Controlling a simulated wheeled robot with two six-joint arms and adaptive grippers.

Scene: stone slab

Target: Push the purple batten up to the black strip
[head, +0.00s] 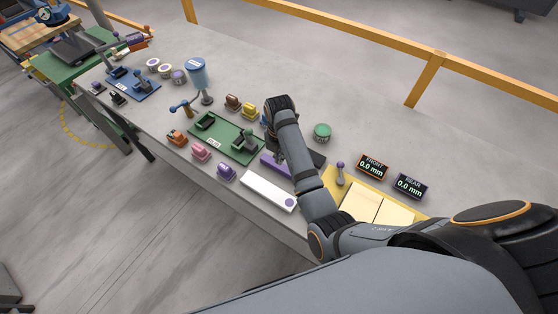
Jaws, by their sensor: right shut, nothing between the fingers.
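The purple batten (273,167) lies on the stone slab, just behind a long white block with a purple dot. My right forearm hides its right end. A dark flat piece (318,158), probably the black strip, shows just right of the forearm; I cannot tell whether the batten touches it. My right gripper (277,154) points down from the wrist at the batten's far side, shut and empty, mostly hidden by my own arm. I cannot tell whether it touches the batten. My left gripper is not in view.
The white block (268,190) lies near the front edge. A green tray (222,135) with fixtures is to the left, and a yellow board (336,194) with a purple-knobbed lever to the right. Two readouts, front (373,166) and rear (410,186), both show 0.0 mm. A green round tin (322,131) stands behind.

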